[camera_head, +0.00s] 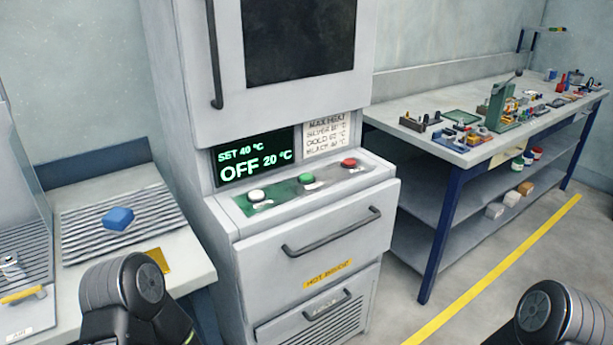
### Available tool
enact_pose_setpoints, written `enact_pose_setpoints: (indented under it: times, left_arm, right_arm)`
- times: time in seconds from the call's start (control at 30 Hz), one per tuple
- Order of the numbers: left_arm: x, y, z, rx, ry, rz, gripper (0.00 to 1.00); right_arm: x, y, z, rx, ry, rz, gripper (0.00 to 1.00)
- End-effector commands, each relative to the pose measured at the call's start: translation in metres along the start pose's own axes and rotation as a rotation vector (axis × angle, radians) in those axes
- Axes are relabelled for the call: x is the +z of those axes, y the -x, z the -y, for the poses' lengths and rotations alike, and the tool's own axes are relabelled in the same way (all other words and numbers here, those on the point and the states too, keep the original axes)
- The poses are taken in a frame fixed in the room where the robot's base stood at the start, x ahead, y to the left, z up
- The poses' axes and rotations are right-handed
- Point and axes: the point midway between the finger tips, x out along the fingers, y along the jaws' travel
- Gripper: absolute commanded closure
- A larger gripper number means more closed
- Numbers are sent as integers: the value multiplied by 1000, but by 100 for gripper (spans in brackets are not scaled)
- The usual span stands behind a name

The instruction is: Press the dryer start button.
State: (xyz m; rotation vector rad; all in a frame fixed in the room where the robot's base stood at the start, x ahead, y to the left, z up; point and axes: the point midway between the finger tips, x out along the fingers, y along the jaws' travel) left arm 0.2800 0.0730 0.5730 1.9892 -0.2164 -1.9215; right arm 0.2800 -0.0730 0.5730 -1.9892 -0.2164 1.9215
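The dryer (190,90) is a tall light-grey cabinet in the middle of the head view. Its sloped control ledge (283,205) carries three round buttons in a row: a white one (257,195) at left, a green one (306,178) in the middle and a red one (348,163) at right. Small labels by the buttons are too small to read. The display (254,158) above reads SET 40 °C, OFF, 20 °C. Only dark parts of my two arms show, at the bottom left and bottom right, well apart from the buttons. Both grippers are out of view.
A card (326,134) beside the display lists maximum heats. A drawer handle (331,232) and dark door handle (214,55) stick out from the dryer. A cluttered workbench (420,108) stands at right.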

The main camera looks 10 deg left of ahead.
Motion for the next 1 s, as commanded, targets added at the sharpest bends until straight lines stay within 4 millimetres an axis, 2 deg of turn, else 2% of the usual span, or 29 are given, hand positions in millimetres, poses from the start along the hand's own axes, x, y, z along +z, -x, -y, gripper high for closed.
enact_pose_setpoints:
  times: [0.07,0.53,1.0]
  left_arm:
    - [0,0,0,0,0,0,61]
    - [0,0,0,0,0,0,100]
    - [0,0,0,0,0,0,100]
  right_arm:
    - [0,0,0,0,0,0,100]
    - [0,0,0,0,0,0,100]
    - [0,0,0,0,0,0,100]
